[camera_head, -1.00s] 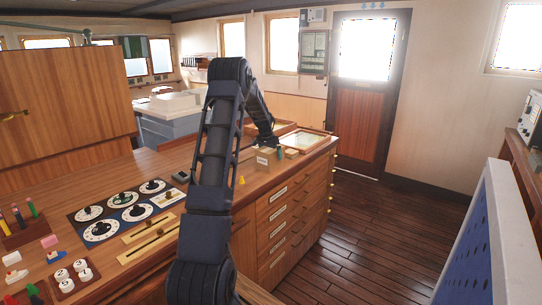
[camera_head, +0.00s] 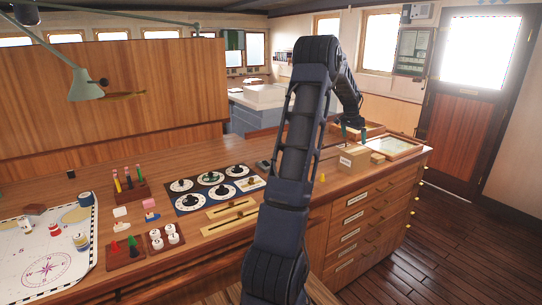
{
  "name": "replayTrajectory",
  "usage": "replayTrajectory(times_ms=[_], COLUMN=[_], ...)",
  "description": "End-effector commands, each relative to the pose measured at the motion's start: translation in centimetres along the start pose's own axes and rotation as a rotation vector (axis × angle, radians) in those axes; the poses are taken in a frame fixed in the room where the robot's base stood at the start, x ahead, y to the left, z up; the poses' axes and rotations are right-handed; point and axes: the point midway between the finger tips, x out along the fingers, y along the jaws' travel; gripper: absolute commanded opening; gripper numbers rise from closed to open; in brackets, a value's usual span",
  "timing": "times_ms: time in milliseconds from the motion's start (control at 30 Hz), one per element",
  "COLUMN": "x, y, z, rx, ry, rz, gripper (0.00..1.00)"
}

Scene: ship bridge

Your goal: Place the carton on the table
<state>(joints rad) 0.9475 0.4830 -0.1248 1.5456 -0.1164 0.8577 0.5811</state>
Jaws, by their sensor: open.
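A small tan carton (camera_head: 353,161) with a pale label on its front stands upright on the wooden counter (camera_head: 230,235), near the counter's right end. My gripper (camera_head: 353,136) is just above the carton, open and pointing down, with its two dark green fingers apart. Nothing shows between the fingers. Whether the fingertips touch the carton's top is too small to tell. My arm crosses the middle of the view and hides part of the counter.
A glass-topped wooden case (camera_head: 394,147) and a small block (camera_head: 377,158) sit right of the carton. A yellow cone (camera_head: 322,178) stands left of it. Dials (camera_head: 212,188), slider boards, peg racks and a compass chart (camera_head: 45,262) fill the counter's left. The floor at right is clear.

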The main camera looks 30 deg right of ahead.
Motion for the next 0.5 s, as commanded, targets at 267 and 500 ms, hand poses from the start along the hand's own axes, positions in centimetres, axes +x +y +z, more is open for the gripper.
replayTrajectory(times_ms=[267, 500], x=[-7.3, -15.4], y=[-4.5, -7.5], z=[7.3, 17.7], rx=[-0.147, -0.342], ry=[0.002, 0.001], rz=[-0.065, -0.143], gripper=[1.00, 1.00])
